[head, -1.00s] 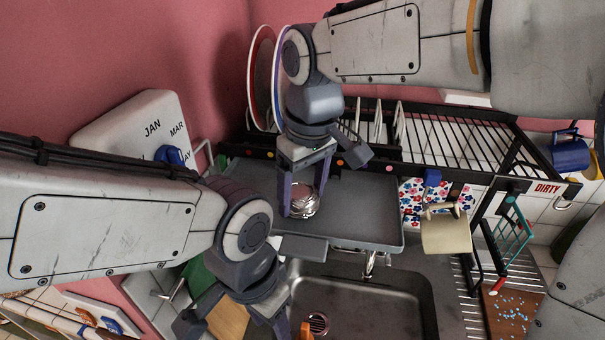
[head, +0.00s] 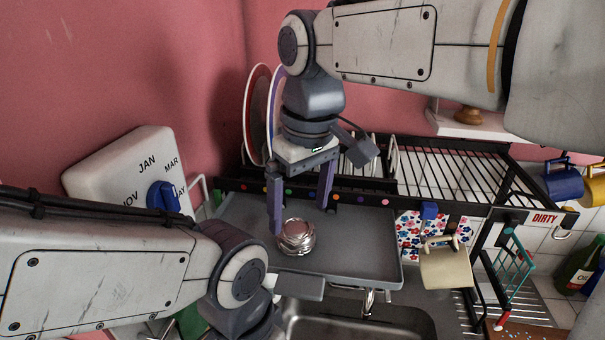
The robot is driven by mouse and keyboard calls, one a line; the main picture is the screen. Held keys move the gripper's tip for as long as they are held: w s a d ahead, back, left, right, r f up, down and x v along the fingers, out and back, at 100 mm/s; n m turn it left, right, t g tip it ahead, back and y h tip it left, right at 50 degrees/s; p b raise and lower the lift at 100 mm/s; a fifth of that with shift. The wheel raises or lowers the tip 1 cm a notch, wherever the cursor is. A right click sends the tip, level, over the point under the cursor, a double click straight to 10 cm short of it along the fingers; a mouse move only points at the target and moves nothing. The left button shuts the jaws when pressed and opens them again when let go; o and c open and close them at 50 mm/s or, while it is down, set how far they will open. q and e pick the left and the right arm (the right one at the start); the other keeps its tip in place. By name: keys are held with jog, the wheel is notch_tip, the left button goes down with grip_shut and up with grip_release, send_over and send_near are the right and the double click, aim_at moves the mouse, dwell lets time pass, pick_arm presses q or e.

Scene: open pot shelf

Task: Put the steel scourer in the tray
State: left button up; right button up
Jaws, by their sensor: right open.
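The steel scourer (head: 297,237), a shiny silver coil, lies on the grey tray (head: 355,262) below the dish rack. My right gripper (head: 301,218) points down above and behind the scourer. Its two purple fingers are spread wide, with nothing held between them. My left arm comes in from the left, and its wrist shows at the bottom; its fingertips are out of the frame.
A black dish rack (head: 440,165) with plates (head: 258,115) stands behind the tray. A cream mug (head: 446,265) hangs at its front right. A sink (head: 360,322) lies in front of the tray. A white calendar box (head: 125,180) stands at the left.

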aim_at(304, 235)
notch_tip(304, 235, up, 7)
jog(key=shift+s+d, duration=0.25)
jog(key=shift+s, duration=0.1)
jog(key=shift+f, duration=0.1)
